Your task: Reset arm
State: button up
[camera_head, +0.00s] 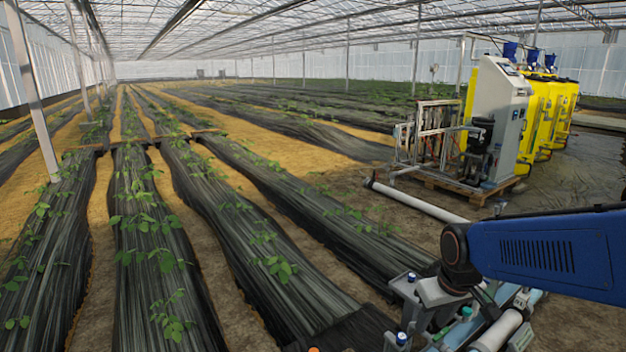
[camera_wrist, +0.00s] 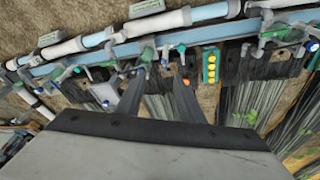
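My gripper (camera_wrist: 159,86) shows in the wrist view as two dark fingers that stand apart with nothing between them. It is over the near side of a pipe assembly (camera_wrist: 150,49) with white and light-blue pipes and green-handled valves. An orange knob (camera_wrist: 186,83) shows beside the right fingertip; I cannot tell whether they touch. In the head view my blue arm (camera_head: 550,255) reaches in from the right above the same pipework (camera_head: 497,330). My fingers cannot be made out there.
A teal panel with yellow buttons (camera_wrist: 211,69) stands right of my fingers. In the head view, a grey control cabinet (camera_head: 497,107) and yellow tanks (camera_head: 548,110) stand at the back right. A white pipe (camera_head: 417,201) lies on the ground. Black-covered plant rows (camera_head: 270,215) fill the left and middle.

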jog(key=s+d+r+m+t, duration=0.1)
jog(key=s+r, duration=0.2)
jog(key=s, duration=0.4)
jog(key=s+r+m, duration=0.1)
jog(key=s+r, duration=0.2)
jog(key=s, duration=0.5)
jog(key=shift+s+d+t, duration=0.2)
jog(key=shift+d+t, duration=0.15)
jog(key=shift+t, duration=0.05)
